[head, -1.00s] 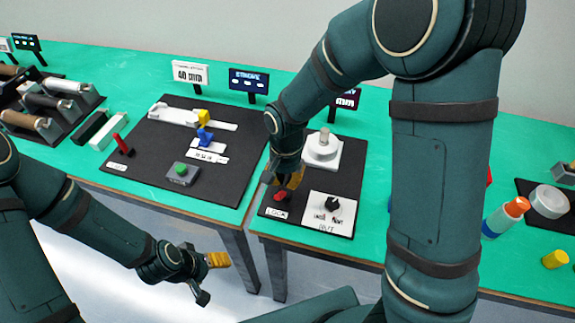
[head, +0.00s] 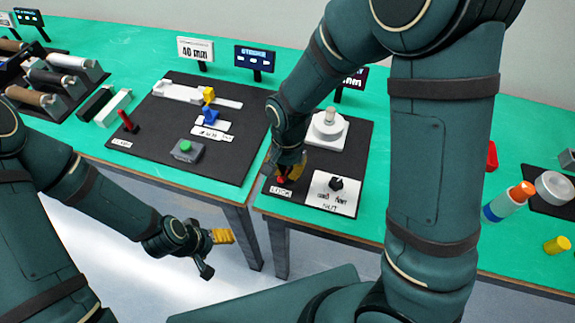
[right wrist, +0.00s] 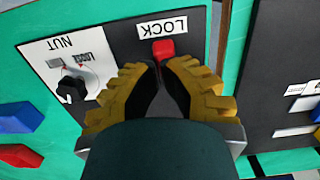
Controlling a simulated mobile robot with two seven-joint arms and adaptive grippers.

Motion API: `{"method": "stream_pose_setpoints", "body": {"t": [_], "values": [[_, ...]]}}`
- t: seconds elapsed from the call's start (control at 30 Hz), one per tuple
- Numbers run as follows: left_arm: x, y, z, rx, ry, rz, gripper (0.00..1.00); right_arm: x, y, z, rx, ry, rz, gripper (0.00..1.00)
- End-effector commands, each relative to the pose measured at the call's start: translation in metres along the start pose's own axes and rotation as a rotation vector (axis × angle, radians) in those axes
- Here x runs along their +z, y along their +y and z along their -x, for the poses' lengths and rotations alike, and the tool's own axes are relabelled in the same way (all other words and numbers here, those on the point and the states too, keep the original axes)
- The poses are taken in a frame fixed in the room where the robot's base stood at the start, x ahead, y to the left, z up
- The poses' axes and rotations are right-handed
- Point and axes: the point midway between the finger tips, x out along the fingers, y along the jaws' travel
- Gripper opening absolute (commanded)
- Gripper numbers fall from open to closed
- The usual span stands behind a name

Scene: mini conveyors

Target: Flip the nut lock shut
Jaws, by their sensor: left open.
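The nut lock is a small red piece (head: 281,180) by the white LOCK label (head: 281,191) on the right-hand dark board. It also shows in the right wrist view (right wrist: 163,49), just beyond my fingertips. My right gripper (head: 290,171) is low over it, pointing down. In the right wrist view its yellow-padded fingers (right wrist: 159,72) come together at the tips, close to the red piece; whether they touch it is hidden. My left gripper (head: 215,246) is open and empty, in front of the table edge. The NUT panel with its black knob (head: 336,184) is beside the lock.
A white round fixture (head: 329,126) stands behind the lock on the same board. The left board (head: 165,135) carries a red lever (head: 128,121), a green button (head: 186,146) and a blue block (head: 210,115). Small sign stands (head: 254,60) are behind. Loose coloured parts (head: 508,203) lie at right.

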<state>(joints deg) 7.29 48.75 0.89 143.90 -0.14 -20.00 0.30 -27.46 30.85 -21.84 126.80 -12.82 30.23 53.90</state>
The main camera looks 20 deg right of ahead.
Motion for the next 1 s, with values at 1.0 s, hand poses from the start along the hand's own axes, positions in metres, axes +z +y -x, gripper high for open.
{"method": "stream_pose_setpoints", "body": {"t": [1.0], "values": [[-0.011, 0.013, 0.034, -0.002, 0.021, 0.007, 0.69, -0.034, 0.004, 0.050, -0.002, -0.001, 0.001, 0.00]]}}
